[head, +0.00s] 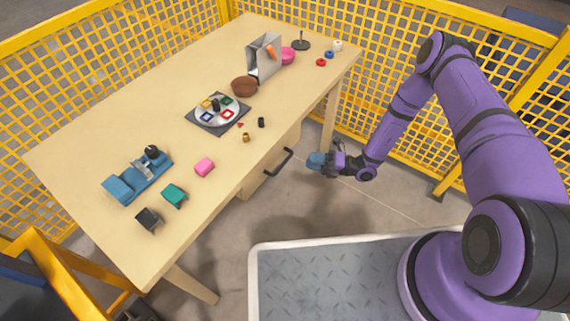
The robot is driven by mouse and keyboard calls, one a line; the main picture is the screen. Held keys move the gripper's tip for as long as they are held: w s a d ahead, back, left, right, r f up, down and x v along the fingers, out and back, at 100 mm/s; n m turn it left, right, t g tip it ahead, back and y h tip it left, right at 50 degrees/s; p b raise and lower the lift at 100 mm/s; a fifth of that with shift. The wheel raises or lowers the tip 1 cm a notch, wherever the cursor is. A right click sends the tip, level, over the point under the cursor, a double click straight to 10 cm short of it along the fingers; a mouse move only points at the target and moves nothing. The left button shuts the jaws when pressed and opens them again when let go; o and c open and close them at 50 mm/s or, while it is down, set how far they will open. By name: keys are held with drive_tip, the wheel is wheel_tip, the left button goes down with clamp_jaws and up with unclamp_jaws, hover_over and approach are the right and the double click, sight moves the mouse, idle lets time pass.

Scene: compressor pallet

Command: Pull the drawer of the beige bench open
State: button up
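The beige bench (110,155) fills the left and middle of the head view. Its drawer (261,181) hangs under the right long edge of the top and is mostly hidden by it. A black bar handle (275,174) stands out from the drawer front. How far the drawer is in or out cannot be told. My gripper (316,160) is to the right of the handle, apart from it, off the bench's side and pointing left toward it. Its fingers are small here, and I cannot tell whether they are open or shut.
Yellow mesh fencing (330,50) encloses the bench. Floor between handle and gripper is clear.

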sight(283, 163)
wheel_tip(283, 163, down, 4)
drive_tip(key=s+m+t, duration=0.2)
drive_tip(key=m+t, duration=0.1)
drive_tip(key=x, duration=1.1)
drive_tip(key=shift+f, duration=0.3)
clamp_jaws()
